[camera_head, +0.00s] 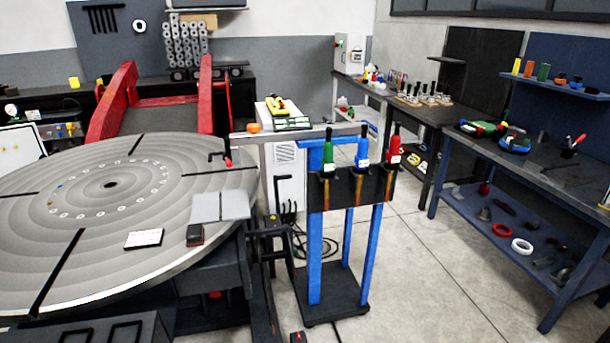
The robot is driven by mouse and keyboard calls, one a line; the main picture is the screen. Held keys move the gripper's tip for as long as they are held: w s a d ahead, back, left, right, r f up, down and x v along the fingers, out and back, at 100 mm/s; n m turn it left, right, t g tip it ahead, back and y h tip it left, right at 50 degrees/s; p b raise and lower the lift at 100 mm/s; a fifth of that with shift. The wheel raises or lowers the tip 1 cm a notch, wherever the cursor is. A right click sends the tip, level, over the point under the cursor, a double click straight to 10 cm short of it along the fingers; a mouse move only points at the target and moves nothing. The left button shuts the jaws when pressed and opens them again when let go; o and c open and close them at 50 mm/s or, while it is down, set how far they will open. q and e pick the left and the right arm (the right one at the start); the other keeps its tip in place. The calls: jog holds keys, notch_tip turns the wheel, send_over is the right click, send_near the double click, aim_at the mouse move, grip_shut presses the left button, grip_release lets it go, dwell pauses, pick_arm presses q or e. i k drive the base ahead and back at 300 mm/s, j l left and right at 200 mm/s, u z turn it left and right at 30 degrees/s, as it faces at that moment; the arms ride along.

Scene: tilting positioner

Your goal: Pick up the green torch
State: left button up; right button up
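The green torch (328,157) stands upright in a dark holder (345,189) on a blue stand (314,252), the leftmost of three torches. A blue torch (362,152) is just to its right and a red torch (394,152) stands at the right end. The torches' lower parts are partly hidden by the holder. Neither my left nor my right gripper shows in the head view.
A large round grey positioner table (110,215) fills the left, with a red frame (112,105) behind it. A workbench (470,160) with tools stands on the right. Open floor (440,270) lies between the stand and the bench.

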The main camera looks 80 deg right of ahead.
aim_at(327, 173)
jog(key=k+l+u, duration=0.1)
jog(key=k+u, duration=0.35)
jog(key=k+j+u, duration=0.1)
jog(key=k+u, duration=0.75)
jog(key=k+l+u, duration=0.1)
jog(key=u, duration=0.3)
jog(key=k+j+u, duration=0.1)
jog(key=k+u, duration=0.25)
jog(key=k+l+u, duration=0.1)
jog(key=u, duration=0.4)
jog(key=k+u, duration=0.25)
jog(key=u, duration=0.25)
jog(key=k+u, duration=0.15)
jog(key=u, duration=0.35)
jog(key=k+l+u, duration=0.1)
jog(key=k+u, duration=0.45)
jog(key=k, duration=0.2)
jog(key=z, duration=3.45)
